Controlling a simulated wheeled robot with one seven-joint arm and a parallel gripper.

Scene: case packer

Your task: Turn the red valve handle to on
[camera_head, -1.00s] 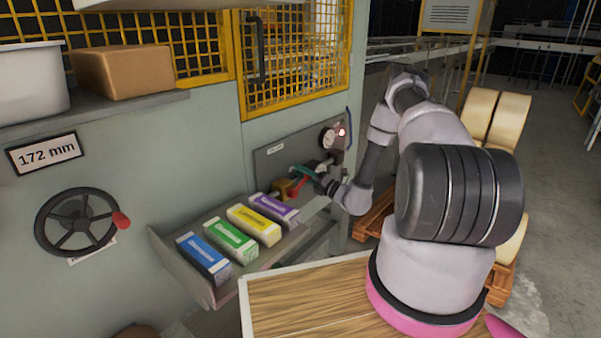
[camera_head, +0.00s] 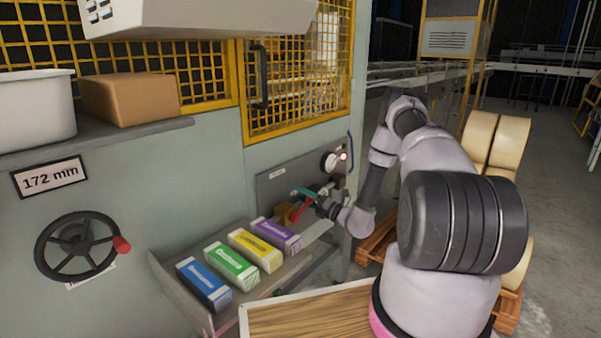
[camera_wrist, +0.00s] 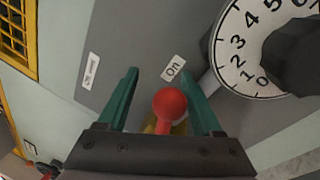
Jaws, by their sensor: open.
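The red valve handle (camera_head: 303,209) is on the grey panel, beside a brass-coloured valve body (camera_head: 284,214). In the wrist view its round red end (camera_wrist: 170,103) lies between my gripper's two green fingers (camera_wrist: 161,76). The fingers are apart, with a visible gap on the left side of the red end; contact on the right is unclear. My gripper (camera_head: 306,194) is at the handle in the head view. An "On" label (camera_wrist: 173,68) is on the panel just beyond the fingertips. Most of the handle's shaft is hidden in the wrist view.
A dial gauge (camera_wrist: 262,50) with a dark knob is close to the right of my fingers. A sloped tray (camera_head: 210,318) with several coloured cartons is left of the valve. A handwheel (camera_head: 78,246) is further left. A yellow mesh guard (camera_head: 297,85) is above the panel.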

